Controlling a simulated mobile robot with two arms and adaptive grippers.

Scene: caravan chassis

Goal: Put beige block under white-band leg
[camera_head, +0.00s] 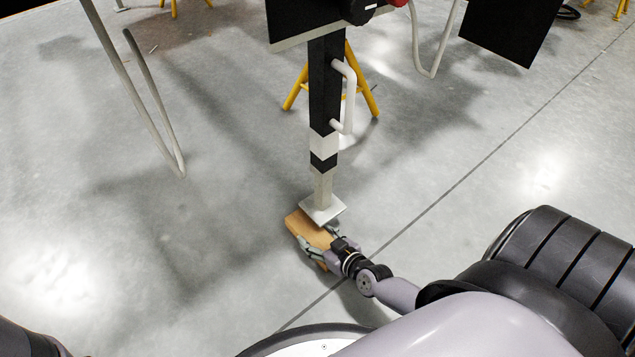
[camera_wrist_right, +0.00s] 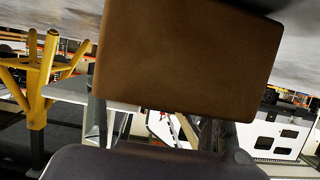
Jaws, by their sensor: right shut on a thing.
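The white-band leg (camera_head: 323,146) is a dark upright post with a white band, a pale lower section and a flat square foot plate (camera_head: 322,209). The beige block (camera_head: 304,228) is at the foot plate, partly overlapped by it in the head view. Whether the plate touches the block cannot be told. My right gripper (camera_head: 318,247) is shut on the block from the near side, close to the floor. In the right wrist view the block (camera_wrist_right: 185,62) fills the upper middle. My left gripper is not in view.
A yellow stand (camera_head: 368,92) is behind the leg. A white handle (camera_head: 350,98) sticks out from the leg's right side. Bent grey tubes (camera_head: 150,110) hang at the left. The grey floor around the leg is mostly clear.

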